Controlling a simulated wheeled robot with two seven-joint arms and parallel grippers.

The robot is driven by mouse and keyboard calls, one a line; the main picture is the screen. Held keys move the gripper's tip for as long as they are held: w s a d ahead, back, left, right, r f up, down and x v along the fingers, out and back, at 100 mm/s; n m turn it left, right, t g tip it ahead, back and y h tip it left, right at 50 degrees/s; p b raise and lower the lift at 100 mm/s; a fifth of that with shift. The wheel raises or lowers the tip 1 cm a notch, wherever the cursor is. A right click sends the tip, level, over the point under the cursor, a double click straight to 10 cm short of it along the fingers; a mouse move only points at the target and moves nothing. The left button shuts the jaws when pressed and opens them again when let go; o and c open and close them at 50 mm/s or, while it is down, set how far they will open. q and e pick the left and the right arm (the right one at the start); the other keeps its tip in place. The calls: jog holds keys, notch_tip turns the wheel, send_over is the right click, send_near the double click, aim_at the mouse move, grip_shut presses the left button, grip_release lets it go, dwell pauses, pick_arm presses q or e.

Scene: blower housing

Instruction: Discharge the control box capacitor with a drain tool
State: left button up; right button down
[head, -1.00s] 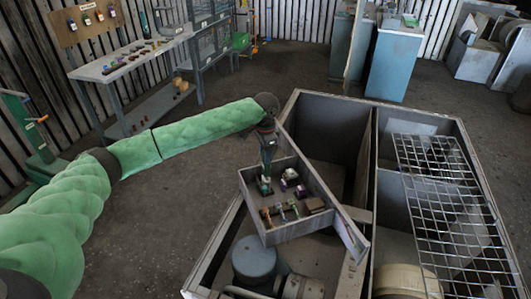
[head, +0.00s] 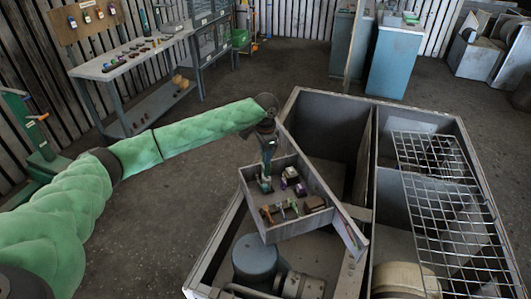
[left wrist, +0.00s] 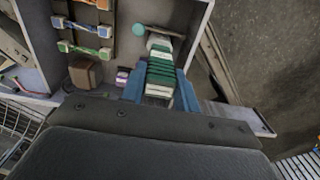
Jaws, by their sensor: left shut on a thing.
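The control box (head: 283,236) is an open grey tray with small parts inside, set over the blower housing (head: 205,262). My left gripper (head: 266,180) reaches down into its far left part. In the left wrist view, the blue fingers of my left gripper (left wrist: 160,92) are shut on a green-and-white banded handle, which looks like the drain tool (left wrist: 160,68). Its far end is near a teal round part (left wrist: 140,31); I cannot tell whether they touch. I cannot tell which part is the capacitor. My right gripper is not in view.
In the box are a brown block (head: 313,203), purple-and-white parts (head: 290,174) and orange and teal bars (left wrist: 85,47). A wire grid (head: 445,190) lies over the housing's right side. A blue cylinder (head: 254,257) stands below the box. A workbench (head: 130,58) is at the back left.

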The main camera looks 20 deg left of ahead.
pick_arm(q)
jog(key=shift+f, duration=0.25)
dwell(0.6)
jog(key=shift+s+f+p, duration=0.1)
jog(key=shift+f+p, duration=0.05)
jog(key=shift+p, duration=0.4)
dwell(3.9)
dwell(1.8)
jog(key=shift+r+p, duration=2.3)
jog(key=shift+r, duration=1.3)
